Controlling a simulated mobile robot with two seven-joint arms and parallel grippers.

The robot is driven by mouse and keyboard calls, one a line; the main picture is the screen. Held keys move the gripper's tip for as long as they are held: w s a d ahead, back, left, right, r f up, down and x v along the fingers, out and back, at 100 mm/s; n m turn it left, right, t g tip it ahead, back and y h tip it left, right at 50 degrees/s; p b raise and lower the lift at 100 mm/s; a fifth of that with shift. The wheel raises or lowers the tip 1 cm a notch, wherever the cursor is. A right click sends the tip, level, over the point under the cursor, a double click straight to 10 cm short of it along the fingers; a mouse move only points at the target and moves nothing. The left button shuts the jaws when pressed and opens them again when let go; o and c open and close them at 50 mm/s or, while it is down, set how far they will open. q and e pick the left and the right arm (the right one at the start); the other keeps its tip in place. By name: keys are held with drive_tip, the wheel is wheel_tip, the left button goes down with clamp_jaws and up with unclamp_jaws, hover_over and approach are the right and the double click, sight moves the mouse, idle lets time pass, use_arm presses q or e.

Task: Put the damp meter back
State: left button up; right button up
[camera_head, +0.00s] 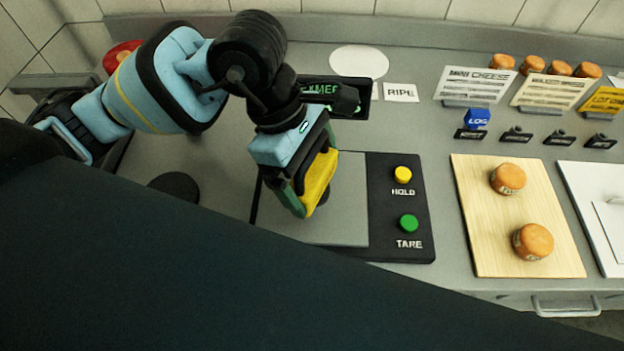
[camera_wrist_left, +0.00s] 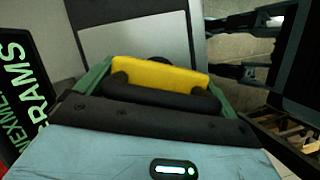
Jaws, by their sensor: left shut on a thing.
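My left gripper (camera_head: 312,188) is shut on a yellow block-like thing, which I take to be the damp meter (camera_head: 321,178). The gripper holds it over the grey plate of the scale (camera_head: 348,215); I cannot tell how high. In the left wrist view the yellow damp meter (camera_wrist_left: 160,74) sits between the green fingers, with a black part in front of it. Its lower end is hidden. The damp meter's own place is not clear to me in these views. My right gripper cannot be made out.
The scale's black panel has a yellow HOLD button (camera_head: 403,174) and a green TARE button (camera_head: 408,223). A RIPE card (camera_head: 401,92) and white disc (camera_head: 359,61) lie behind. A wooden board (camera_head: 480,235) with two cheese wheels is on the right. My dark body covers the lower left.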

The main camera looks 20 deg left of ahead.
sight(312, 184)
use_arm(q)
drive_tip(key=shift+f, duration=1.7)
drive_tip(key=shift+f, duration=0.2)
drive_tip(key=o, duration=0.9)
drive_tip(key=shift+r, duration=0.15)
drive_tip(key=v, duration=1.2)
drive_tip(key=shift+w, duration=0.1)
drive_tip(key=shift+a, duration=0.1)
